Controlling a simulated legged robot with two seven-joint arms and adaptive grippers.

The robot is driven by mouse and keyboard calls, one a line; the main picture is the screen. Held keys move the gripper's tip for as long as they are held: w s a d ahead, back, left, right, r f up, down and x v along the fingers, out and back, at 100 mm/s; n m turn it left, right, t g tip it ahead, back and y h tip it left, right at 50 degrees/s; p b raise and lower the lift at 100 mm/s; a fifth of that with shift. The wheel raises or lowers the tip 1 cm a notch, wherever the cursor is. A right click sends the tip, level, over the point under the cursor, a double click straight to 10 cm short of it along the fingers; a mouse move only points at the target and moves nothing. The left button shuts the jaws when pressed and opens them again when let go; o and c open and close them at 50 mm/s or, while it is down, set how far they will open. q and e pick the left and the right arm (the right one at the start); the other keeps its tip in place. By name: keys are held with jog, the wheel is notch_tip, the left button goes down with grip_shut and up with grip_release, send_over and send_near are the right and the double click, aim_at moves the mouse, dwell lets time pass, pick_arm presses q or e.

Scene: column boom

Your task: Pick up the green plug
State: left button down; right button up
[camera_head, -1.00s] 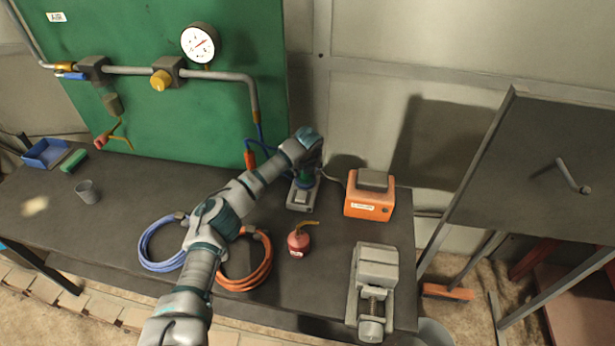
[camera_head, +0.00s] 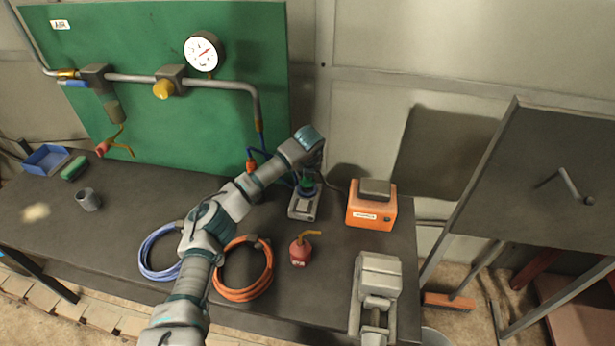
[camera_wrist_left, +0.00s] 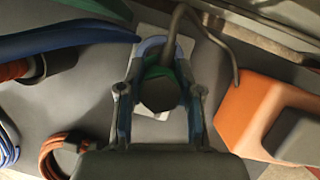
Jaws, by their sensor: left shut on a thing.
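The green plug (camera_head: 307,188) is at a grey box (camera_head: 303,207) on the bench, towards the back. It is mostly hidden by my left wrist in the head view. In the left wrist view the plug (camera_wrist_left: 181,72) shows as a green body with a dark round end. My left gripper (camera_wrist_left: 158,92) has one finger on each side of it and is shut on it. I cannot tell whether the plug is still seated in the box or just clear of it. My right gripper is not in view.
An orange box (camera_head: 371,208) stands close right of the grey box, with a grey cable between. The green panel (camera_head: 200,120) stands behind.

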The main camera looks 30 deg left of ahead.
pick_arm(q)
jog(key=s+d, duration=0.1)
jog(key=s, duration=0.1)
jog(key=s+d, duration=0.1)
jog(key=s, duration=0.1)
jog(key=s+d, duration=0.1)
jog(key=s, duration=0.1)
jog(key=shift+s+r, duration=0.15)
jog(key=shift+r, duration=0.1)
jog(key=s+d+r+p, duration=0.2)
jog(key=s+d+r, duration=0.1)
jog(key=s+r, duration=0.3)
jog(key=shift+s+d, duration=0.35)
jog(key=shift+s, duration=0.1)
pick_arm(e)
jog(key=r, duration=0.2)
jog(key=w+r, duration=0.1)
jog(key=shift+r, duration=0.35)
pick_arm(q)
jog(key=shift+f, duration=0.15)
